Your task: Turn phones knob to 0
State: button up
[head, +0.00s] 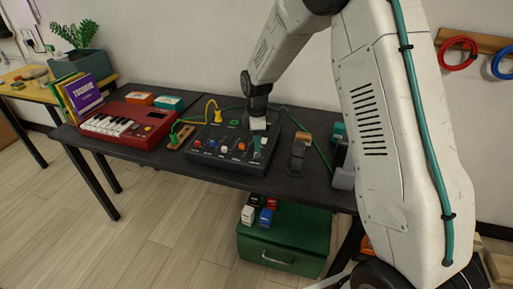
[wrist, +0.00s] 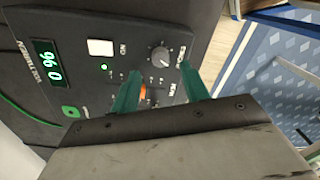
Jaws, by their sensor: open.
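The dark mixer console (head: 215,156) lies on the black table, with a row of coloured knobs along its front. In the wrist view, a dark grey knob (wrist: 159,56) with a pale pointer mark sits just beyond and between my fingertips, apart from them. I cannot read its label surely enough to say that it is the phones knob. In the head view my gripper (head: 257,143) is over the console's right end.
A green-lit display (wrist: 47,62) seems to read 0 %, near a white button (wrist: 100,47). A red keyboard (head: 130,126) stands left of the console. A black-and-tan pedal-like object (head: 299,150) stands to its right. A green cable crosses the table.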

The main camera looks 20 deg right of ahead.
jog(key=shift+w+r, duration=0.1)
jog(key=shift+r, duration=1.65)
jog(key=shift+s+m, duration=0.25)
jog(key=shift+m, duration=0.35)
jog(key=s+d+r+m, duration=0.1)
jog(key=s+r+m, duration=0.3)
jog(key=s, duration=0.9)
jog(key=s+d+r+m+t, duration=0.1)
jog(key=s+r+m, duration=0.4)
jog(key=s+r, duration=0.4)
jog(key=s+d+r+m, duration=0.1)
jog(key=s+r+m, duration=0.4)
jog(key=s, duration=1.1)
jog(key=shift+s+r+t, duration=0.4)
jog(key=shift+r, duration=0.35)
